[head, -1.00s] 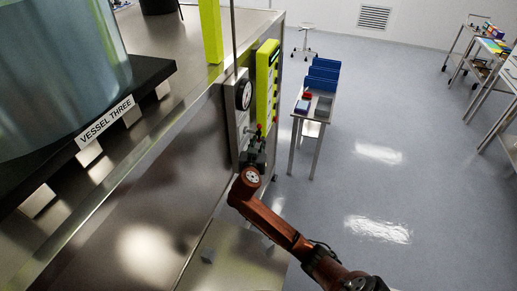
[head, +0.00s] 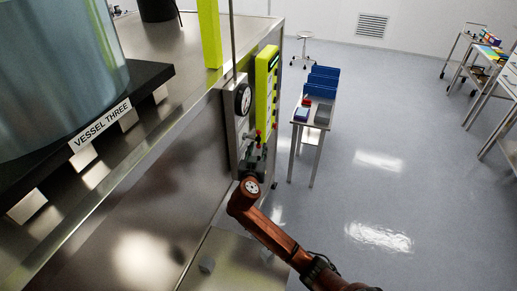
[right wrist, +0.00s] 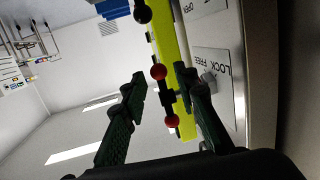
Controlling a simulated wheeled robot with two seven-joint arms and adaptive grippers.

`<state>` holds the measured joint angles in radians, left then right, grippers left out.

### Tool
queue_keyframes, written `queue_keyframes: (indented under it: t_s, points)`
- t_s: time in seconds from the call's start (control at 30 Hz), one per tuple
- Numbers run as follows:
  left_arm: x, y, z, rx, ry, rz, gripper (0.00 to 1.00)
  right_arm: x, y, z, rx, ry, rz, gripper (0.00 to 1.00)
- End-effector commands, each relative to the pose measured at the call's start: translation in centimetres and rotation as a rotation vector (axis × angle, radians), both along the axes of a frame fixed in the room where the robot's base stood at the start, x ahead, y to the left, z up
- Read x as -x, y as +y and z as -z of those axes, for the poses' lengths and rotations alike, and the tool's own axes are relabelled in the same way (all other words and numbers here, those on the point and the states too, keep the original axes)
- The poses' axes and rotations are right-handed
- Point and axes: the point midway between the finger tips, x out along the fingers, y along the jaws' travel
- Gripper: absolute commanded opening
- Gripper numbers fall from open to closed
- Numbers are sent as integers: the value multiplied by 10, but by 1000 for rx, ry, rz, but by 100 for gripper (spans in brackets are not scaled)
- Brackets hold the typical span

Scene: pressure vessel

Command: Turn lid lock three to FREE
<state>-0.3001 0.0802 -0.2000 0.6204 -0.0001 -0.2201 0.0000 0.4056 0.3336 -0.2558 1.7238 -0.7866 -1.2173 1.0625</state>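My right gripper (right wrist: 160,98) is open, with its two dark green fingers apart. Between and beyond the fingers is a bar with a black hub (right wrist: 167,97) and red balls at its ends. The right-hand finger is close to the bar; contact is unclear. A plate marked LOCK and FREE (right wrist: 226,66) is to its right, with a small grey metal part (right wrist: 208,81) partly behind that finger. I cannot tell which setting is selected. In the head view, my right gripper (head: 255,160) is at the panel below the gauge, by a red ball (head: 258,134). My left gripper is not in view.
A dark gauge (head: 242,99) and a yellow-green panel (head: 265,90) are on the cabinet's side. The vessel marked VESSEL THREE (head: 100,130) stands at left. A small table (head: 301,129) with blue bins is beyond.

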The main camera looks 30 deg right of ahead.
Motion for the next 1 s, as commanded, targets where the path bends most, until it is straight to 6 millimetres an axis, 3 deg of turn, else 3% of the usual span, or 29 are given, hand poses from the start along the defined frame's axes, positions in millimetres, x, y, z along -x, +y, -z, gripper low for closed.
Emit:
queue_keyframes:
  t_s: [0.33,0.73,1.0]
  points:
    - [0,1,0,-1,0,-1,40,8,7,-2,-2,-3,-2,27]
    - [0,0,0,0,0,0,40,69,55,-12,-3,-3,-1,27]
    - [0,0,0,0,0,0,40,91,72,-16,-1,-1,0,27]
